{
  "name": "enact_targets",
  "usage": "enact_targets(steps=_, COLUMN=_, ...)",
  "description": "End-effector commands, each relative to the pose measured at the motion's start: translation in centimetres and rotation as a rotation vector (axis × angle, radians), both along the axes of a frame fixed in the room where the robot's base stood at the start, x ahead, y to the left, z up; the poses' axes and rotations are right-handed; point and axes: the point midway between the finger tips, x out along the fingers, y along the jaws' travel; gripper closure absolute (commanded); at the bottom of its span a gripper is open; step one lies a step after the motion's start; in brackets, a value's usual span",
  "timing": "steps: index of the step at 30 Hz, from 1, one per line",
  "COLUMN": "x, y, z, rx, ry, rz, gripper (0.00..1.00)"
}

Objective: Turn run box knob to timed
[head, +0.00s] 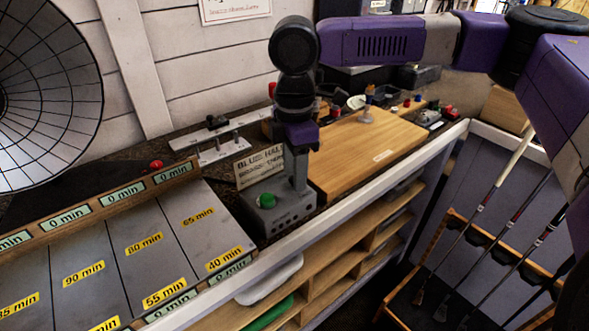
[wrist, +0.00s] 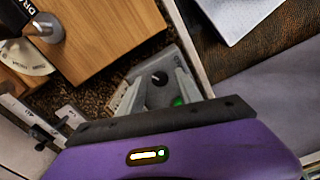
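The run box (head: 272,222) is a grey box on the bench with a large green button (head: 267,200) on its top. In the wrist view the run box (wrist: 168,64) shows a round black knob (wrist: 160,78) with a pale mark, and the green button (wrist: 178,101) beside it. My gripper (head: 300,184) points down over the box's far side and hides the knob in the head view. In the wrist view my gripper (wrist: 160,76) has its two grey fingers apart, with the knob seen between them. I cannot tell whether they touch it. The printing around the knob is unreadable.
A sign (head: 260,168) stands just behind the run box. A wooden board (head: 365,150) lies to its right, and grey panels with minute labels (head: 140,243) lie to its left. A metal stand (head: 215,145) is behind.

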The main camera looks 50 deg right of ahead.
Motion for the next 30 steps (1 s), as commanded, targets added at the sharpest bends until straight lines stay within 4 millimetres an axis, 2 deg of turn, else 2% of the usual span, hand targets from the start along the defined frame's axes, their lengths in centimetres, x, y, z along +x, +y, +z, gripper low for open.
enact_targets(steps=1, x=0.01, y=0.01, z=0.01, rx=0.0, ry=0.0, rz=0.0, gripper=0.7)
enact_targets(steps=6, x=0.0, y=0.0, z=0.02, rx=0.0, ry=0.0, rz=0.0, gripper=1.0)
enact_targets(steps=20, x=0.02, y=0.11, z=0.26, rx=0.004, ry=-0.001, rz=-0.077, gripper=1.0)
enact_targets(steps=30, x=0.0, y=0.19, z=0.45, rx=0.006, ry=0.002, rz=-0.346, gripper=1.0)
